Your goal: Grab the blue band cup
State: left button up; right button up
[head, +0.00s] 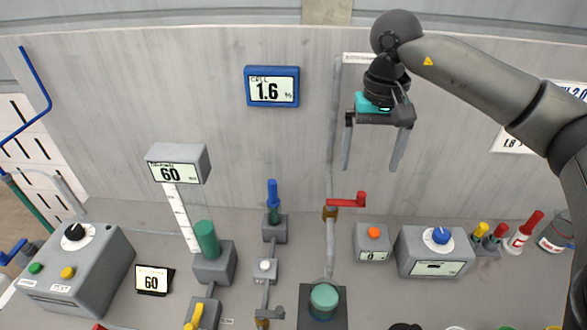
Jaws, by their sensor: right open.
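I cannot make out a cup with a blue band in the head view. A white container with a red band (519,240) and a grey container with a red and white label (556,234) stand at the right. My right gripper (371,162) is open and empty, with its two fingers pointing down. It hangs above the bench in front of the grey back wall, up and left of these containers. My left gripper is not in view.
The grey bench carries a control box with a blue knob (438,252), a red-handled valve (345,201), a green cylinder on a dark base (323,300) and a grey box with a dial (75,265). Small objects are cut off at the bottom edge.

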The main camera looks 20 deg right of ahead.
aim_at(325, 295)
jog(key=k, duration=1.5)
